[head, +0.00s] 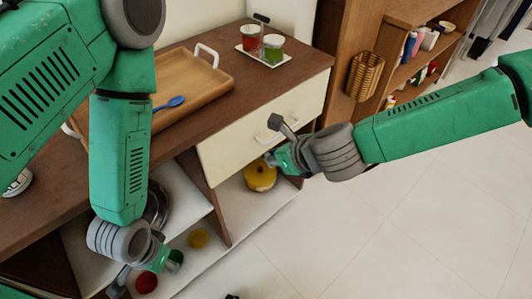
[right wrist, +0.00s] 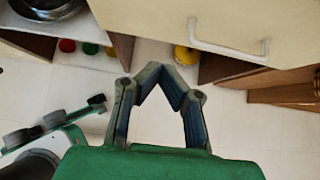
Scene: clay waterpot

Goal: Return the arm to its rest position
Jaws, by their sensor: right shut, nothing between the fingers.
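My right arm comes in from the right in the head view, its gripper (head: 275,142) in front of the cream drawer (head: 230,150). In the right wrist view the right gripper's fingers (right wrist: 158,68) meet at their tips with nothing between them. The drawer handle (right wrist: 228,48) is above and to the right of the fingertips there. My left arm hangs down at the left of the head view, its gripper (head: 148,277) low in front of the lower shelf. Its fingers are partly hidden, so I cannot tell whether it is open.
A wooden tray (head: 222,82) with a blue spoon (head: 170,103) and a small white tray (head: 243,50) with red and green jars are on the counter. A yellow object (head: 260,177) sits on the lower shelf (head: 225,237). The floor (head: 400,230) at right is clear.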

